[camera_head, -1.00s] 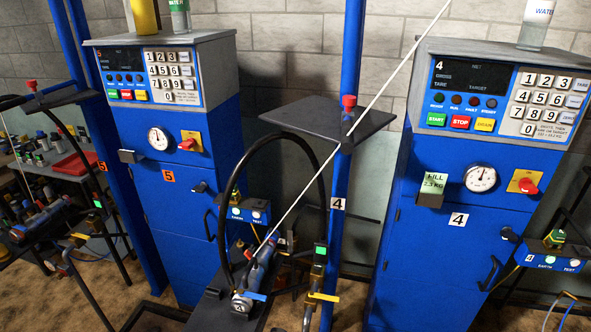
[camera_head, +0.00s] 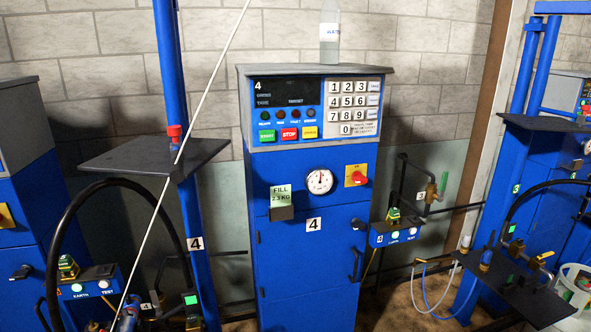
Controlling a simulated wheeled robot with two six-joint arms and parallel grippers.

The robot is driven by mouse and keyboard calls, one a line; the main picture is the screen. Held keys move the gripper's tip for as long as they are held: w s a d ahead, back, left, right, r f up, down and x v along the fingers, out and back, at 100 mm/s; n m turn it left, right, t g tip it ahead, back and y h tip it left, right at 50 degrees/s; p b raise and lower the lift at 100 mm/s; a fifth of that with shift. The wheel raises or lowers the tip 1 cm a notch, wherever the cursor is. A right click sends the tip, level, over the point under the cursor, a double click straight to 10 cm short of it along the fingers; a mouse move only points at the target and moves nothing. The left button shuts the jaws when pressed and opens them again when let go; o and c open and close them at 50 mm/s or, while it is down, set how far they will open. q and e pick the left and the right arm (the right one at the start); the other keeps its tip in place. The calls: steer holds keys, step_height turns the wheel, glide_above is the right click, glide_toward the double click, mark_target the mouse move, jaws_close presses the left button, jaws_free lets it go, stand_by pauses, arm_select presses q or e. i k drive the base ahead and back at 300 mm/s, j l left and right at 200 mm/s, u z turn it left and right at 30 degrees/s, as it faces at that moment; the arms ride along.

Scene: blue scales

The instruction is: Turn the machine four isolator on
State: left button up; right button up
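The machine four cabinet (camera_head: 335,260) is blue with a grey top and stands in the middle of the view, marked with a "4" label. Its isolator (camera_head: 357,177) is a red rotary knob on a yellow plate, on the cabinet's front at the right of the round gauge (camera_head: 320,182). The knob is too small to tell which way it points. Neither of my grippers is in view.
A blue post (camera_head: 197,250) with a dark shelf (camera_head: 150,157), a curved black hose and a thin white rod stand at the left front. A "FILL" card (camera_head: 281,195) sits on the cabinet. A bottle (camera_head: 329,35) stands on top. At right are machine three's stand (camera_head: 520,290) and a white bucket (camera_head: 575,285).

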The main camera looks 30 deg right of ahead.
mark_target(357, 177)
steer(key=z, duration=1.25)
